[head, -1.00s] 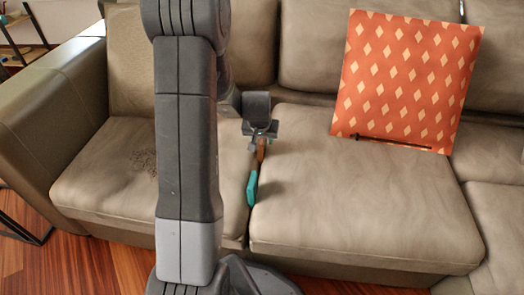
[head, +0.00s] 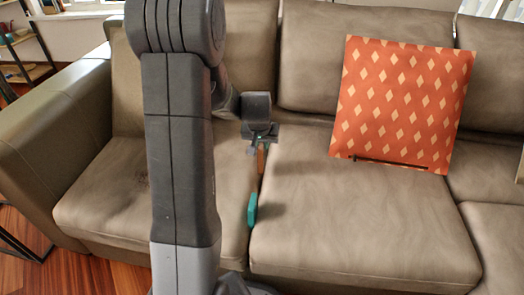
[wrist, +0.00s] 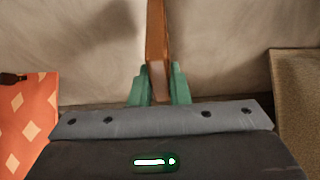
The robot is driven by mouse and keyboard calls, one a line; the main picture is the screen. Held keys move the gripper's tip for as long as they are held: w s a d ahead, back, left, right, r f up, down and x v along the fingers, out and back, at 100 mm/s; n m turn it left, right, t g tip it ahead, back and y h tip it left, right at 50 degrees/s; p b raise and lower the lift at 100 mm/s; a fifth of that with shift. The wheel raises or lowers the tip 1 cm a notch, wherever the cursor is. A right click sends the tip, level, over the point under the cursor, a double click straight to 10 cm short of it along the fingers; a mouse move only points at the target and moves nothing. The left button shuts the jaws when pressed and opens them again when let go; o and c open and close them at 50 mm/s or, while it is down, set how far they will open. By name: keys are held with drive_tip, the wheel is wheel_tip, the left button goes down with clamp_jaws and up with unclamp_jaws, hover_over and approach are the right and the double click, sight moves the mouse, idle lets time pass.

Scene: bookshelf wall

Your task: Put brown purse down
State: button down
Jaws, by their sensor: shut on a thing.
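The brown purse (head: 261,160) shows in the head view as a narrow brown strip, seen nearly edge-on, below my gripper (head: 261,140). A teal piece (head: 252,208) shows at the strip's lower end; I cannot tell what it belongs to. In the wrist view, the two teal fingers of my gripper (wrist: 159,82) are shut on the purse (wrist: 157,35), which stretches away from them toward the top edge. The purse is over the grey-brown sofa (head: 350,225), near the gap between two seat cushions. I cannot tell whether it touches the seat.
An orange cushion with pale diamonds (head: 400,100) leans on the sofa back at the right, with a thin dark bar (head: 390,163) along its lower edge. The seats on both sides of the purse look clear. The sofa's armrest (head: 50,140) is at the left.

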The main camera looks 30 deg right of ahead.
drive_tip(key=shift+r, duration=1.25)
